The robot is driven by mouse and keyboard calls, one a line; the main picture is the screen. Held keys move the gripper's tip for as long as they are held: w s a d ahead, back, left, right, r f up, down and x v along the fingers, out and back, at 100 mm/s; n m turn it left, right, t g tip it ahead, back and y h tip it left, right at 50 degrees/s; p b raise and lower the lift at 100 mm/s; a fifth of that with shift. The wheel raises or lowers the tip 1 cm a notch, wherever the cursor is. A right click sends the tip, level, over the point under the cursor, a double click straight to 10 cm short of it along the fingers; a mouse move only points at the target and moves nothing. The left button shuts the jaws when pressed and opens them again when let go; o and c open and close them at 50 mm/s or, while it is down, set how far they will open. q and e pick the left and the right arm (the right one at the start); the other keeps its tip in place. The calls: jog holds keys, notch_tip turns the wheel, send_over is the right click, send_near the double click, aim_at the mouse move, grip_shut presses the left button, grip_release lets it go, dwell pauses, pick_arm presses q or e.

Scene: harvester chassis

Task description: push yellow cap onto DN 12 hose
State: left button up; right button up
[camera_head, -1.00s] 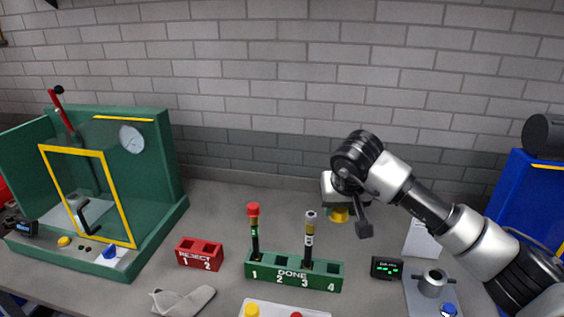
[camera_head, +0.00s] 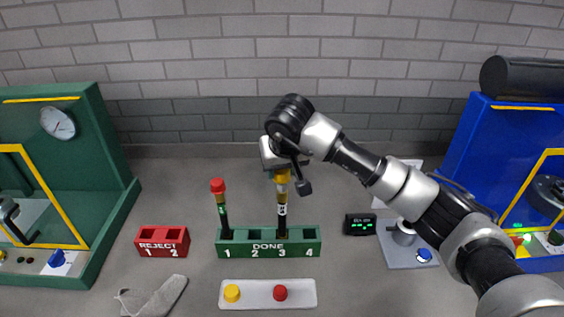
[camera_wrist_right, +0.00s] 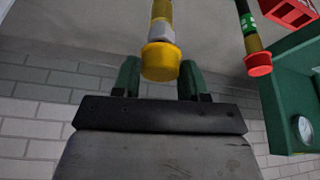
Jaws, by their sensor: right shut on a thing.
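My right gripper (camera_head: 285,168) is above slot 3 of the green DONE rack (camera_head: 232,250), shut on the yellow cap (camera_head: 281,178). The cap also shows between green fingers in the right wrist view (camera_wrist_right: 161,62). Below it a dark hose (camera_head: 282,212) with a metal end and white label stands upright in slot 3. In the wrist view the cap lines up with the hose's metal end (camera_wrist_right: 160,31) and appears to meet it; I cannot tell how far it is on. My left gripper is not in view.
A red-capped hose (camera_head: 221,208) stands in slot 1, close left. A white tray (camera_head: 262,302) with a yellow and a red cap lies in front. A red REJECT block (camera_head: 162,242) and a grey cloth (camera_head: 152,298) are left; a small display (camera_head: 360,224) is right.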

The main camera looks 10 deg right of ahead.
jog(key=shift+s+d, duration=0.1)
jog(key=shift+s, duration=0.1)
jog(key=shift+w, duration=0.15)
dwell(0.6)
jog(key=shift+f+b, duration=0.1)
jog(key=shift+b, duration=0.25)
jog(key=shift+f+b, duration=1.3)
jog(key=o, duration=1)
jog(key=shift+c, duration=0.2)
